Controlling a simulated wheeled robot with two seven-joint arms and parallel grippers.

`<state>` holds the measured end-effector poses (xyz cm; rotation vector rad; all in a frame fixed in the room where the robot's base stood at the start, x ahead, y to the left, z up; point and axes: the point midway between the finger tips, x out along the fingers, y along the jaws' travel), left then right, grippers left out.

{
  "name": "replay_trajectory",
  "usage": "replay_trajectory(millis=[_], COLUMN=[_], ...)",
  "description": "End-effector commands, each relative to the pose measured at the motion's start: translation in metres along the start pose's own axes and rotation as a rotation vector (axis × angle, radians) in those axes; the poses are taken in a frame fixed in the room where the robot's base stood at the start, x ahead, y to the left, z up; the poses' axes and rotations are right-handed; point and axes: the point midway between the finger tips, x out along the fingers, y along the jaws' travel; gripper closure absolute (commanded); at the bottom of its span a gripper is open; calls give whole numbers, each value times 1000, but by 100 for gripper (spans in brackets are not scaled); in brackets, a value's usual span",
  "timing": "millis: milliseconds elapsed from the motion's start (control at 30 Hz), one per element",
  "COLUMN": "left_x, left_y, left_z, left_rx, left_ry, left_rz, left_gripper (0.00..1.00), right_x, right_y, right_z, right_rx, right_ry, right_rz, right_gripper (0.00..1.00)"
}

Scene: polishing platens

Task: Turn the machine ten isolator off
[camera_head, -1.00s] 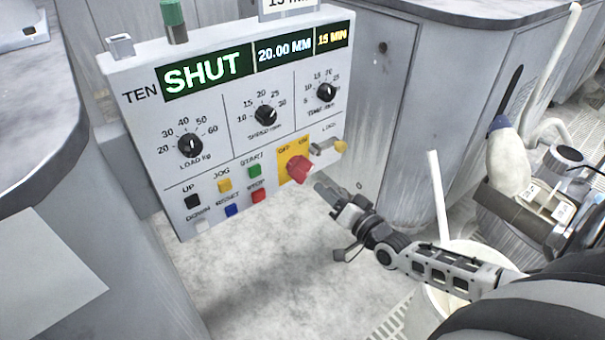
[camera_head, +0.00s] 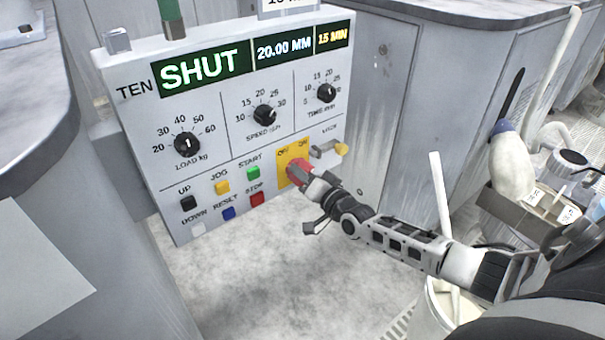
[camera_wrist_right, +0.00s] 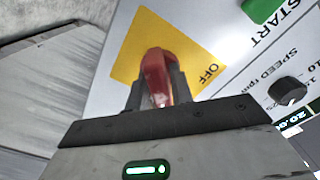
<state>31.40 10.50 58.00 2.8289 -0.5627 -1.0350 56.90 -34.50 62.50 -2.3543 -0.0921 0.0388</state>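The machine ten panel (camera_head: 215,120) has a red isolator knob (camera_head: 297,170) on a yellow plate (camera_head: 284,163) marked OFF and ON. My right gripper (camera_head: 308,182) is at the knob, covering part of it in the head view. In the right wrist view the red knob (camera_wrist_right: 157,72) stands between the two fingers of my right gripper (camera_wrist_right: 158,92), one on each side, with little gap. Whether they press on it cannot be told. The OFF label shows beside it; the ON label is out of that view. My left gripper is not in view.
Left of the knob are several push buttons, including the red STOP button (camera_head: 256,198). A small yellow-tipped lock part (camera_head: 341,149) sits close on the right. Dials (camera_head: 265,115) and a display reading SHUT (camera_head: 205,70) are above. A white bucket (camera_head: 432,312) stands below right.

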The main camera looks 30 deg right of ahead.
Motion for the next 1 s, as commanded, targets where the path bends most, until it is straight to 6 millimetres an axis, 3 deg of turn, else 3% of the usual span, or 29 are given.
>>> replay_trajectory(millis=[33, 67, 567, 1000], left_x=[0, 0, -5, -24], left_y=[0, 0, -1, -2], left_z=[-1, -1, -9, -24], left_rx=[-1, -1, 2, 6], left_ry=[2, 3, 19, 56], left_rz=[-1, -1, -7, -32], left_gripper=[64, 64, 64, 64], right_x=[0, 0, 0, 0], right_y=[0, 0, -1, -1], right_z=[0, 0, -1, -1], right_rx=[0, 0, -89, -461], right_ry=[0, 0, 1, 0], right_rz=[0, 0, 1, 2], right_gripper=[92, 100, 100, 100])
